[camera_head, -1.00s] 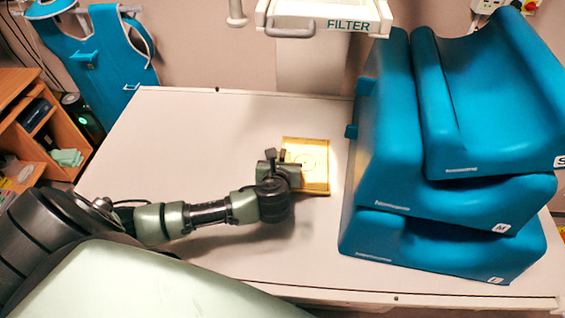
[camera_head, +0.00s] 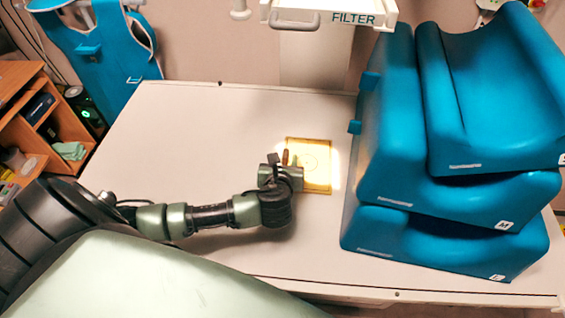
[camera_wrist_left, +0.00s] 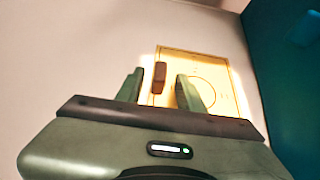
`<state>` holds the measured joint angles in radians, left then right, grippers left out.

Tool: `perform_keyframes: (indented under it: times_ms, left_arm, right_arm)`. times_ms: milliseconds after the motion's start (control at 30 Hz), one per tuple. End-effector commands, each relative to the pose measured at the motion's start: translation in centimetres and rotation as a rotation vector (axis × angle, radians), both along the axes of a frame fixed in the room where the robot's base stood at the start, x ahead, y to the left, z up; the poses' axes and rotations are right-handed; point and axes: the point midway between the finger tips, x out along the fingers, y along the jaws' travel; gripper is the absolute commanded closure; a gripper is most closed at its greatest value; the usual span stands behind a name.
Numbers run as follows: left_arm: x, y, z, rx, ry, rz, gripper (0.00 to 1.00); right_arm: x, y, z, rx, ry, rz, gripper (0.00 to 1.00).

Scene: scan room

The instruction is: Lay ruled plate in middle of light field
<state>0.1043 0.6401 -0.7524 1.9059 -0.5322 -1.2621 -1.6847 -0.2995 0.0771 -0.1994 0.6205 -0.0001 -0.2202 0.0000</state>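The ruled plate (camera_head: 318,172) is a yellowish square with a thin circle and a dark edge. It lies flat on the white table, left of the blue cushions. A bright patch of light (camera_head: 336,165) falls on and around it, showing past its right edge. In the left wrist view the plate (camera_wrist_left: 222,72) has a brown upright grip (camera_wrist_left: 159,77) near its left side. My left gripper (camera_head: 283,160) is at the plate's left side. Its green fingers (camera_wrist_left: 160,90) stand apart on either side of the brown grip, with gaps visible. My right gripper is out of view.
A stack of blue cushions (camera_head: 400,190) stands close to the plate's right. The FILTER housing (camera_head: 330,14) hangs above the table's back. The white table (camera_head: 190,130) is clear to the left. A wooden shelf (camera_head: 60,125) and a blue apron (camera_head: 95,55) are at far left.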

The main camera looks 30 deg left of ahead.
Motion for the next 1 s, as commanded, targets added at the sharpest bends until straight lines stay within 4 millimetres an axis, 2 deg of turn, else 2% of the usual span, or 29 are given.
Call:
perform_keyframes:
  times_ms: [300,500,1000]
  left_arm:
    - [-5.4,-2.7,3.1,-0.003,0.001,-0.003,0.62]
    - [-7.5,-3.7,4.5,-0.002,0.000,-0.001,0.62]
    - [-8.1,-3.9,4.9,0.000,0.001,0.000,0.62]
  right_arm:
    - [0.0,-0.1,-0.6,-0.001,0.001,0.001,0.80]
    - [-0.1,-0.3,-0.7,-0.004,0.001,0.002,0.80]
    - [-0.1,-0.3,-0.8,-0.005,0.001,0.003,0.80]
